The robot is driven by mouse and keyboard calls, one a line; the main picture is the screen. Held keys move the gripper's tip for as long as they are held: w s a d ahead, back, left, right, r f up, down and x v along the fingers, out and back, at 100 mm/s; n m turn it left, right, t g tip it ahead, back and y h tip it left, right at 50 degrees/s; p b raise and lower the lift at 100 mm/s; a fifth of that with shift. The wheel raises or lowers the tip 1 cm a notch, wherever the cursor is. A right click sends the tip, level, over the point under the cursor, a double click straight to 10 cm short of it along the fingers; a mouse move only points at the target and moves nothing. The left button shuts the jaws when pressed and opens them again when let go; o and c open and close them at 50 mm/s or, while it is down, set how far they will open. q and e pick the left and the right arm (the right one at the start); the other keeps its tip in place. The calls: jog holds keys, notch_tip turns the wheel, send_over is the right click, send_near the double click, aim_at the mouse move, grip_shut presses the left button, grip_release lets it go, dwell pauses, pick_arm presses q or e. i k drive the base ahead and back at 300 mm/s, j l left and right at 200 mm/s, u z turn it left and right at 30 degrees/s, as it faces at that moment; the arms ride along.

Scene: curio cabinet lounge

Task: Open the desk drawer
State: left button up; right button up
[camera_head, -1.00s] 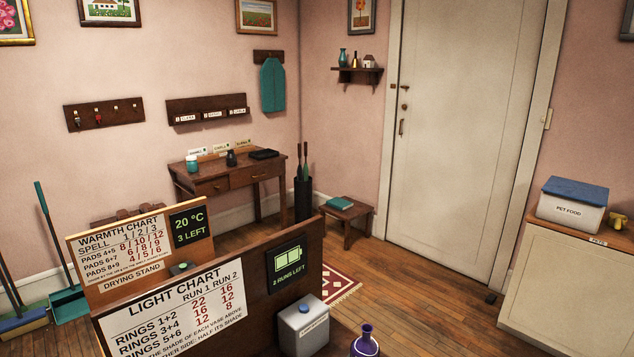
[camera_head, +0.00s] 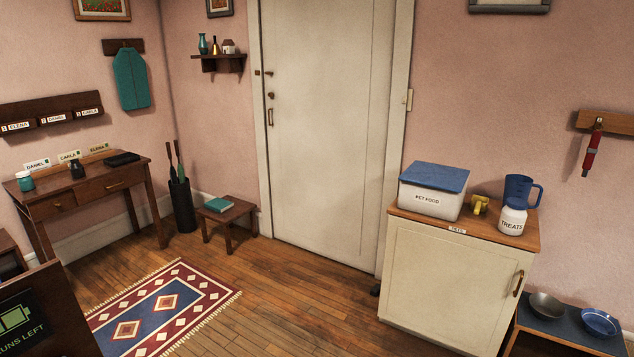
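A dark wooden desk (camera_head: 92,186) stands against the left wall in the head view. Its front has a drawer (camera_head: 112,187) with a small handle on the right and another drawer (camera_head: 52,206) with a round knob on the left. Both drawers look shut. A teal jar, a dark pot, a black flat object and name cards stand on the desk top. Neither of my grippers is in view.
A patterned rug (camera_head: 160,310) lies on the floor before the desk. A dark board (camera_head: 30,312) blocks the lower left. A stool (camera_head: 229,218) and an umbrella stand (camera_head: 182,205) are right of the desk. A cream cabinet (camera_head: 450,280) stands at right; the middle floor is open.

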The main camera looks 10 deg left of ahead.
aim_at(104, 186)
jog(key=i+l+z, duration=0.1)
jog(key=i+l, duration=0.15)
jog(key=i, duration=0.2)
jog(key=i+l, duration=0.2)
jog(key=i, duration=0.25)
jog(key=i+l+z, duration=0.15)
jog(key=i, duration=0.25)
jog(key=i+j+u, duration=0.2)
jog(key=i+u, duration=0.25)
jog(key=i+j+u, duration=0.1)
jog(key=i+u, duration=0.15)
jog(key=u, duration=0.25)
jog(key=i+l+u, duration=0.1)
jog(key=i+u, duration=0.35)
jog(key=i+l+u, duration=0.15)
jog(key=i+u, duration=0.15)
jog(key=u, duration=0.15)
jog(key=i+j+u, duration=0.15)
jog(key=i+u, duration=0.3)
jog(key=i, duration=0.5)
jog(key=i+l+u, duration=0.2)
jog(key=i+u, duration=0.2)
jog(key=i, duration=0.5)
